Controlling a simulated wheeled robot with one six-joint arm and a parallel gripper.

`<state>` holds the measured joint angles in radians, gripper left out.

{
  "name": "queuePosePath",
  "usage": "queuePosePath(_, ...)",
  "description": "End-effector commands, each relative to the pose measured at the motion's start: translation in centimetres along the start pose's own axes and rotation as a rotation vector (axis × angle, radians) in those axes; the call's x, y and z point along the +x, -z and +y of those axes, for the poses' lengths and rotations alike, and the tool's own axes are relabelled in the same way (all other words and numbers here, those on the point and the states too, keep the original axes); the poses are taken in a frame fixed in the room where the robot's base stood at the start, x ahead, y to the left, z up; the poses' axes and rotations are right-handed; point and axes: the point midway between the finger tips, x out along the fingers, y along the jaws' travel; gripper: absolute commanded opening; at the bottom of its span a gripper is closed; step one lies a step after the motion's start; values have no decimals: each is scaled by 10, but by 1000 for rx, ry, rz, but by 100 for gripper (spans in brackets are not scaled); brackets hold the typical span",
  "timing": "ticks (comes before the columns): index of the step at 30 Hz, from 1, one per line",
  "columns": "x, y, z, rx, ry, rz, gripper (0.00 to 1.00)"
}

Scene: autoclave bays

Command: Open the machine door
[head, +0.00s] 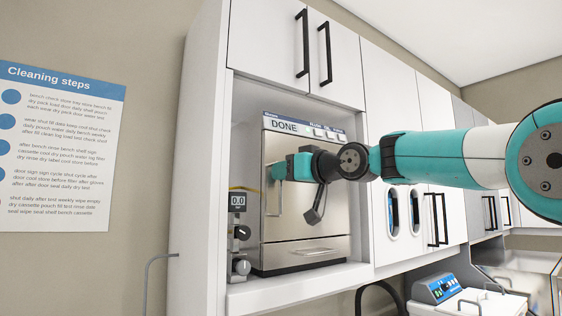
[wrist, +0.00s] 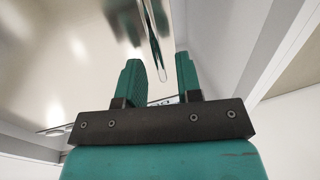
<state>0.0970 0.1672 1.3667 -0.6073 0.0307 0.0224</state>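The machine (head: 308,245) is a steel-fronted autoclave in a cabinet bay, its display reading DONE. Its door (head: 325,215) looks shut. A slim upright door handle (head: 281,203) stands at the door's left side, partly hidden by my gripper. My gripper (head: 277,171) is at the upper part of this handle. In the wrist view, the handle (wrist: 158,50) runs between the two teal fingers of my gripper (wrist: 160,78). The fingers are apart, with a visible gap on each side of the bar, so the gripper looks open and not clamped on it.
A small gauge unit (head: 238,203) with a knob stands left of the machine, close to the handle. The white cabinet side wall (head: 200,160) bounds the bay on the left. Upper cabinets with black handles (head: 325,53) are above. A white device (head: 440,290) sits at lower right.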

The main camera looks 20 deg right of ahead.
Motion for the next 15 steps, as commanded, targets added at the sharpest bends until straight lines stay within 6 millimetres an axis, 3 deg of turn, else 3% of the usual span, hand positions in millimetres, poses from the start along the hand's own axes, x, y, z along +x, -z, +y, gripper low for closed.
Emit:
queuePosePath(6, 18, 1, 0, 0, 0, 0, 33)
queuePosePath(15, 20, 0, 0, 0, 0, 0, 30)
